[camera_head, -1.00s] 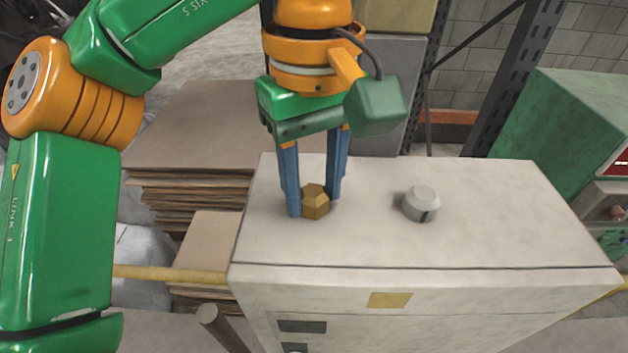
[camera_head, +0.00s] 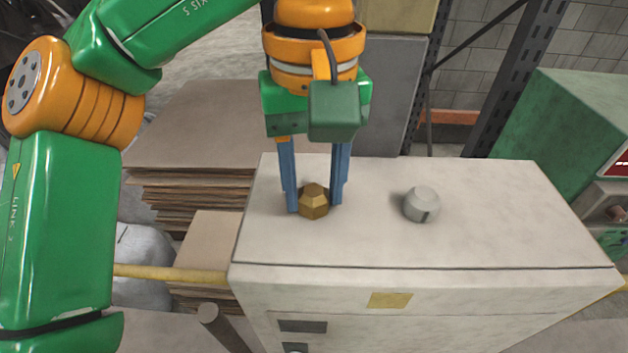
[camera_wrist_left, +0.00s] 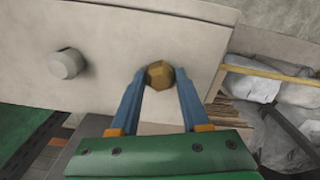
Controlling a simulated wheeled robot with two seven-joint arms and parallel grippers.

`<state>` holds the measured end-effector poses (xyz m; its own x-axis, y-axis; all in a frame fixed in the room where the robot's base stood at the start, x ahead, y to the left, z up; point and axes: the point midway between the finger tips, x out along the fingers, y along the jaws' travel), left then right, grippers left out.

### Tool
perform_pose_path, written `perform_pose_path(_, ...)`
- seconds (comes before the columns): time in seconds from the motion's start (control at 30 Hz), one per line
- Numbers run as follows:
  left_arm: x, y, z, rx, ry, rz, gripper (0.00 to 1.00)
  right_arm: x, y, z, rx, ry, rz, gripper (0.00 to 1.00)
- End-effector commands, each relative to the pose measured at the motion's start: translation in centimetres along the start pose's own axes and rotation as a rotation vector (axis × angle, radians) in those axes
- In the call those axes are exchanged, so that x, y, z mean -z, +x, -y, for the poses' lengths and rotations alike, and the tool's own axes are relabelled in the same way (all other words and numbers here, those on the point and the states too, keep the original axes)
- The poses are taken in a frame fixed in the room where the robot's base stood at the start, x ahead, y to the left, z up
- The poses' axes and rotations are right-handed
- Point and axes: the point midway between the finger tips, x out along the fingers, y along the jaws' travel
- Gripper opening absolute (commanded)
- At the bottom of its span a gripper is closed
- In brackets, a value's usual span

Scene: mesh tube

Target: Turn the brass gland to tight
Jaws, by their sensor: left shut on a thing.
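The brass gland (camera_head: 314,201) is a faceted gold-brown piece on the left part of the pale cabinet top (camera_head: 480,230). My left gripper (camera_head: 314,207) points down over it, with one blue finger on each side, shut on the gland. The left wrist view also shows the gland (camera_wrist_left: 159,74) between the two fingertips (camera_wrist_left: 160,78). My right gripper is in neither view.
A grey round knob (camera_head: 421,204) with a dark notch stands to the right of the gland on the same top. Stacked brown sheets (camera_head: 190,140) lie left of the cabinet. A green machine (camera_head: 570,130) stands at the right. The cabinet top is otherwise clear.

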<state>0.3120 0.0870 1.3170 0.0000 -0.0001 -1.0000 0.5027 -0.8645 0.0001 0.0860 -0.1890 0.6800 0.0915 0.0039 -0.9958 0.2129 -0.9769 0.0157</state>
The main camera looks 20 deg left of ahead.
Motion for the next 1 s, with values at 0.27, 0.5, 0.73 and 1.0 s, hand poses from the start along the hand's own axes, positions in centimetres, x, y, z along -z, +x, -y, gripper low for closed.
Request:
perform_pose_path(0.27, 0.0, -0.1, 0.0, -0.002, 0.000, -0.001, 0.76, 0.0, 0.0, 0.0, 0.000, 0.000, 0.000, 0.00)
perform_pose_path(0.5, 0.0, -0.1, 0.0, -0.001, -0.001, -0.001, 0.76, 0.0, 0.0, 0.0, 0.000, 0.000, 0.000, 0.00)
perform_pose_path(0.73, 0.0, -2.8, 0.0, -0.004, -0.006, -0.007, 0.76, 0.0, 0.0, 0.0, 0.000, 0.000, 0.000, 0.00)
perform_pose_path(1.0, -0.1, -6.1, 0.0, 0.012, -0.002, 0.003, 0.76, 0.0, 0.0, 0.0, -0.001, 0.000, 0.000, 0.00)
